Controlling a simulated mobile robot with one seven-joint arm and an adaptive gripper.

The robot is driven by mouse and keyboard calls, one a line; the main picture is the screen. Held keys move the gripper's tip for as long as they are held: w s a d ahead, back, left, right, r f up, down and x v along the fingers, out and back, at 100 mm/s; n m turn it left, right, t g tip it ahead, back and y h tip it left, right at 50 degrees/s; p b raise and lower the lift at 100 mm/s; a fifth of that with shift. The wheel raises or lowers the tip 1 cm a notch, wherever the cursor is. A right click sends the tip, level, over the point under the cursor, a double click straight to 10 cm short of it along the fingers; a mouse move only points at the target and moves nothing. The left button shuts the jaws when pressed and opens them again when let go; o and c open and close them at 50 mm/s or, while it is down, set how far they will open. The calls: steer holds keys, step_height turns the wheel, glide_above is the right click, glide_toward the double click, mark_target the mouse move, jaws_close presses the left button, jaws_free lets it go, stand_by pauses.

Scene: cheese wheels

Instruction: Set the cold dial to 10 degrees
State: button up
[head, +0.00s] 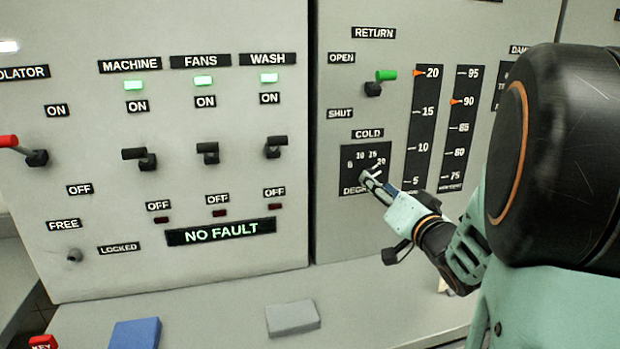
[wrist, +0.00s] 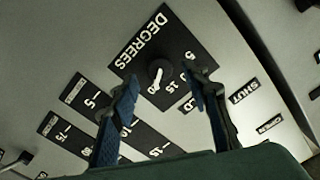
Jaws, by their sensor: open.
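The cold dial's black plate (head: 346,183), with white figures, is on the right cabinet in the head view. In the wrist view its round black knob (wrist: 167,66) shows with a white pointer (wrist: 155,82). The pointer is past 15 on the 20 side; the exact reading I cannot tell. My gripper (head: 370,181) is in front of the plate and hides part of the knob and scale in the head view. In the wrist view my gripper (wrist: 162,79) is open, one finger to each side of the knob, with nothing between them clearly touched.
A green-tipped return lever (head: 386,75) is above the dial. Gauge strips (head: 422,125) stand close to its right. The left cabinet has several switches and a NO FAULT sign (head: 221,232). A grey block (head: 292,318) and a blue block (head: 135,333) lie on the ledge below.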

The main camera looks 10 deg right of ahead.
steer(key=shift+w+a, duration=0.1)
steer(key=shift+w, duration=1.95)
steer(key=shift+c, duration=0.7)
steer(key=c, duration=1)
